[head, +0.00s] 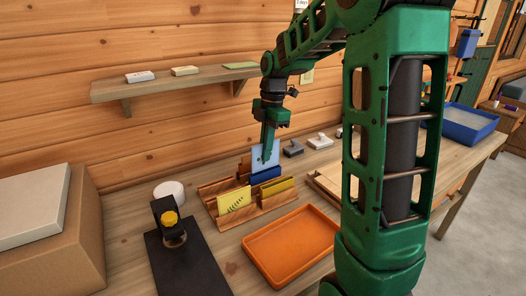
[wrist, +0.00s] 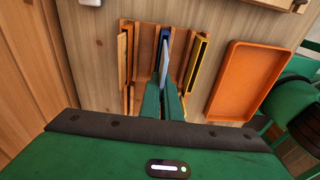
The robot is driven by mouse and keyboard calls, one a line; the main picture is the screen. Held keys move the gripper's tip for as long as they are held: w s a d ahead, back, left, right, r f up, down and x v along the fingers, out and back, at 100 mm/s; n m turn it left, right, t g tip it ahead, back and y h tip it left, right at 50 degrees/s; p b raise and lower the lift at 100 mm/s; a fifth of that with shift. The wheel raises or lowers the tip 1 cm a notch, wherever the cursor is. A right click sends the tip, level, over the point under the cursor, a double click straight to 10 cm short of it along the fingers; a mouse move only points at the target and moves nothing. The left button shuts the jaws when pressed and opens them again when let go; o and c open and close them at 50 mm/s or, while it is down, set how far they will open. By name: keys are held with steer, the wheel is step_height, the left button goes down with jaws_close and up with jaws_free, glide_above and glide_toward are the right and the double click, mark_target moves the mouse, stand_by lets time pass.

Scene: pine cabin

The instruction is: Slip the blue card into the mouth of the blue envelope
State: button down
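My gripper (head: 267,157) points down and is shut on the light blue card (head: 258,161), which stands upright. The blue envelope (head: 266,174) stands in a slotted wooden rack (head: 222,186) directly below the card. In the head view the card's lower edge meets the envelope's top edge; I cannot tell whether it is inside the mouth. In the wrist view my fingers (wrist: 163,101) pinch the pale card (wrist: 165,66), which lines up closely with the dark blue envelope (wrist: 164,36). The envelope's mouth is partly hidden by the card.
A yellow envelope (head: 235,198) and another yellow one (head: 277,187) stand in the rack. An orange tray (head: 291,246) lies in front. Grey and white stamp-like blocks (head: 293,149) sit behind, right of the rack.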

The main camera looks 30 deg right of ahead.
mark_target(264, 169)
steer(key=shift+f, duration=1.95)
steer(key=shift+r, duration=0.15)
steer(key=shift+r, duration=1.7)
steer(key=shift+f, duration=1.75)
steer(key=shift+r, duration=1.75)
steer(key=shift+f, duration=0.8)
